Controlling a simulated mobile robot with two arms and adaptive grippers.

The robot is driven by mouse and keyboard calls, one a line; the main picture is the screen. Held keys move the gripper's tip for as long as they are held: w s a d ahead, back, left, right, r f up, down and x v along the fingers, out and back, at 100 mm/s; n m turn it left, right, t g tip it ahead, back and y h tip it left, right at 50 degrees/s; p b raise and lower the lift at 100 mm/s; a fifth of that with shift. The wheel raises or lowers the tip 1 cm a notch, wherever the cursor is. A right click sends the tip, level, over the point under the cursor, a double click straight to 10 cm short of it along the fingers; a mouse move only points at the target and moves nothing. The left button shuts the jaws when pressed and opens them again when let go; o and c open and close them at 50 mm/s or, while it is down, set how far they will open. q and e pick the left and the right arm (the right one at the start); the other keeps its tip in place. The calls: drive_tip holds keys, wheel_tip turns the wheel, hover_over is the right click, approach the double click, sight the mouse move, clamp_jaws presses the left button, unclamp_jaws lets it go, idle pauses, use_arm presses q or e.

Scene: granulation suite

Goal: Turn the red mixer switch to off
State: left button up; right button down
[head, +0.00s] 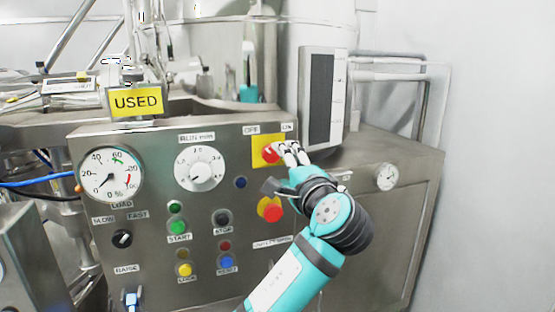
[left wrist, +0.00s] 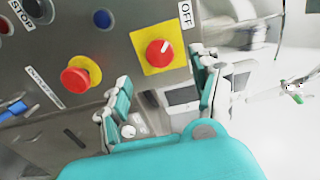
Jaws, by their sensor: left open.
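The red mixer switch (head: 270,153) sits on a yellow plate (head: 257,144), with OFF and ON labels above it. In the left wrist view the switch (left wrist: 160,53) has a white mark towards its upper right, on the side of the OFF label (left wrist: 185,14). My left gripper (head: 290,152) is open, with its fingertips just in front of the plate's right side. In the left wrist view its fingers (left wrist: 165,72) are apart, and the switch shows beyond the gap between them. I cannot tell whether they touch it. My right gripper is out of view.
A red emergency-stop button (head: 269,208) on a yellow ring is below the switch, close to my arm. Green, black, blue and yellow buttons and two dials cover the panel (head: 130,210). A tall grey display unit (head: 321,95) stands to the upper right.

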use_arm(q)
drive_tip(key=shift+v, duration=2.15)
